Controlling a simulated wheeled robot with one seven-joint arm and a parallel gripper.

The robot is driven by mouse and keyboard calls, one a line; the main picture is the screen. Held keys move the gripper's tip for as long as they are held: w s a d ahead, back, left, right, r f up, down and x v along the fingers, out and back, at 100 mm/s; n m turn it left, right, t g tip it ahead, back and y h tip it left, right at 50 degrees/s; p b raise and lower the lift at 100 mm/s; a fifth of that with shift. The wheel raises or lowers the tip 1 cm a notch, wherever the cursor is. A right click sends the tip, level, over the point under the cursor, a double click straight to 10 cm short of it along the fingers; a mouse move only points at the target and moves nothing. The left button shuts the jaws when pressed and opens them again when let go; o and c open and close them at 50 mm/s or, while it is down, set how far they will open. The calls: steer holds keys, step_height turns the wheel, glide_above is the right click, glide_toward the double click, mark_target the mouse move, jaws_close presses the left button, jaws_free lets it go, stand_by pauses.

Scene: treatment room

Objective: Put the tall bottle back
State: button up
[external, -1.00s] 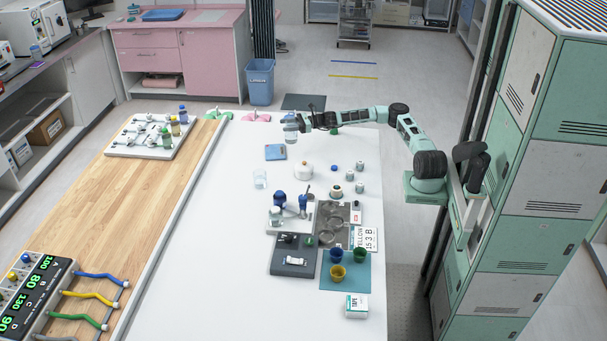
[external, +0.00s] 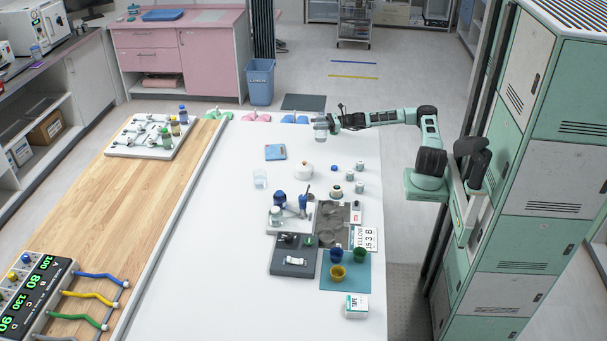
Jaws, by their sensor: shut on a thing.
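My gripper (external: 332,124) is over the far right part of the white table (external: 210,270), shut on a clear, pale tall bottle (external: 320,131). The bottle is upright, and it appears to be held above the tabletop; the exact gap cannot be told. The fingertips are small and partly merged with the bottle. A blue square pad (external: 276,152) lies to the left of the bottle, on the table.
A white teapot-like vessel (external: 304,172), a clear glass (external: 260,179) and several small jars stand nearer. Trays, a dark board (external: 290,262) and coloured cups (external: 338,272) crowd the table's near right. The table's left strip is clear.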

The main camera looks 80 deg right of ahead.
mark_target(316, 131)
steer(key=shift+f, duration=1.9)
steer(key=o, duration=1.1)
steer(key=shift+f, duration=0.15)
steer(key=shift+p+v, duration=1)
steer(key=shift+v, duration=5)
